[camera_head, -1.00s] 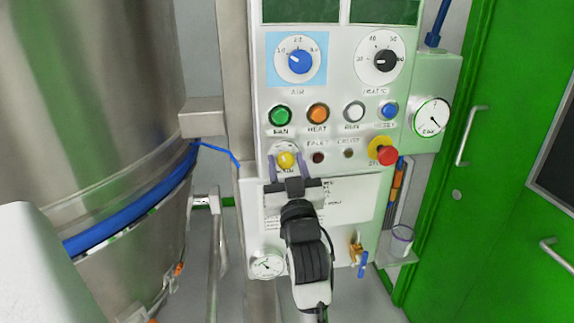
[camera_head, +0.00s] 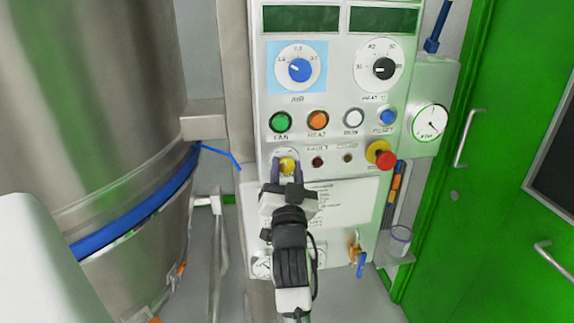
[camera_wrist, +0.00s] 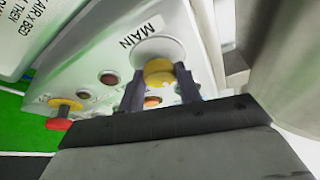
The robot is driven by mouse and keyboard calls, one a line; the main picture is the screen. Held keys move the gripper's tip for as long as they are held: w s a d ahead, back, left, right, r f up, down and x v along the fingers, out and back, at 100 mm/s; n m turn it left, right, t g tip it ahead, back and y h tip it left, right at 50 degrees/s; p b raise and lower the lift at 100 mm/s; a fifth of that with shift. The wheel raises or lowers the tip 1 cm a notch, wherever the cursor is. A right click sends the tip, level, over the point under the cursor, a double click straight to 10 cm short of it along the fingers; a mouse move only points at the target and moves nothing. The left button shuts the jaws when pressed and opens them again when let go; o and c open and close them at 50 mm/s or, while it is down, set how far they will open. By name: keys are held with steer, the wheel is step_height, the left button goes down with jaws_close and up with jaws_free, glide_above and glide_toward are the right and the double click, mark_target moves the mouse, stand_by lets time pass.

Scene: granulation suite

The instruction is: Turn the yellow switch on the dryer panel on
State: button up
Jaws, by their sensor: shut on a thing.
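The yellow switch (camera_head: 288,166) is a small round knob at the lower left of the white dryer panel (camera_head: 335,100). In the wrist view the yellow switch (camera_wrist: 158,72) sits on a pale round plate beside the label MAIN. My gripper (camera_head: 286,168) reaches up to it from below, with one finger on each side of the knob. In the wrist view my gripper (camera_wrist: 160,88) is shut on the yellow switch. The fingers and wrist hide part of the switch's lower side, and its exact pointer direction is hard to read.
Above are a green button (camera_head: 281,122), an orange button (camera_head: 317,120), and a blue dial (camera_head: 300,70). A red emergency knob (camera_head: 386,160) juts out to the right. A steel vessel (camera_head: 100,100) stands left. A brass valve with blue handle (camera_head: 358,255) is lower right.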

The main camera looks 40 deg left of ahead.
steer(key=m+h, duration=0.1)
steer(key=m, duration=0.1)
steer(key=m+t+h+b, duration=0.1)
steer(key=m, duration=0.2)
steer(key=shift+s+a, duration=0.1)
steer(key=shift+m+h+b, duration=1.1)
steer(key=shift+m, duration=1.8)
steer(key=o, duration=1)
steer(key=shift+r, duration=0.1)
